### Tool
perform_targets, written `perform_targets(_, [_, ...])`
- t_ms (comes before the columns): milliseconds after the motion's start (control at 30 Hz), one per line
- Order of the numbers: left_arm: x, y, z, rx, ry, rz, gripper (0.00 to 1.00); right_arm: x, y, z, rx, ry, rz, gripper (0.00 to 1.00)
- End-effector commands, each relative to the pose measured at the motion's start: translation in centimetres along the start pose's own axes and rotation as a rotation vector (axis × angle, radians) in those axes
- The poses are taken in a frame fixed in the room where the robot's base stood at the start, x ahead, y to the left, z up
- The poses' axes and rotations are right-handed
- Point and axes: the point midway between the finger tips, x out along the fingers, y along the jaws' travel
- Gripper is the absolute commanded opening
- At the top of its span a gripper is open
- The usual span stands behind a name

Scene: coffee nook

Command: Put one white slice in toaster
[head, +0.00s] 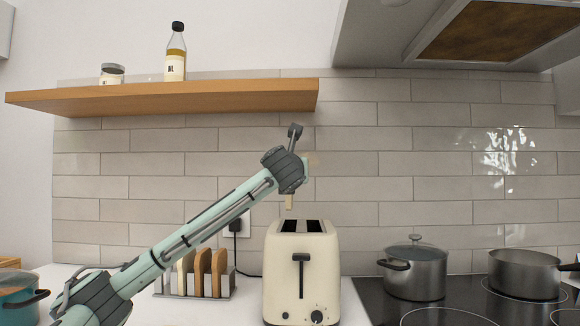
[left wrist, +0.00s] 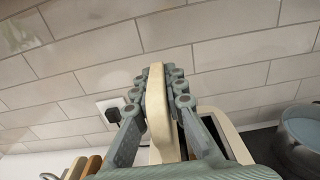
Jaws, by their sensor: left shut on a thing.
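The cream toaster (head: 301,270) stands on the counter with two dark slots on top and a lever on its front. My left gripper (left wrist: 158,85) is shut on a white slice (left wrist: 157,110), seen edge-on in the left wrist view. In the head view the slice's lower end (head: 289,202) shows just above the toaster's left slot, apart from it; my wrist hides the rest. A rack (head: 196,293) left of the toaster holds a pale slice (head: 185,270) and brown slices (head: 202,271). The toaster's top also shows in the left wrist view (left wrist: 236,136). My right gripper is not in view.
A wooden shelf (head: 170,96) with a bottle (head: 175,55) and a jar (head: 112,74) hangs above my left arm. A plug (head: 235,226) sits in the wall behind. Pots (head: 415,272) stand on the hob at the right. A teal pot (head: 18,293) is at the far left.

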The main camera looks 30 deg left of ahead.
Motion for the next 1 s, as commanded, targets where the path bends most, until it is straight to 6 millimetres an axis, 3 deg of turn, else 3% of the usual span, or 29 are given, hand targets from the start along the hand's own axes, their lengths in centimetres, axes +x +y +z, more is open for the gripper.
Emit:
perform_targets(367, [0.0,0.0,-3.2,0.001,0.000,-0.001,0.00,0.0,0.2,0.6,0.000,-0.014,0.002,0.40])
perform_targets(533, [0.0,0.0,-4.3,0.000,-0.001,0.000,0.00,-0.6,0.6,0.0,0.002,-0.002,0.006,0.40])
perform_targets(1000, [0.0,0.0,-5.4,-0.001,-0.002,-0.001,0.00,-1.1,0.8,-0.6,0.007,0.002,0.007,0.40])
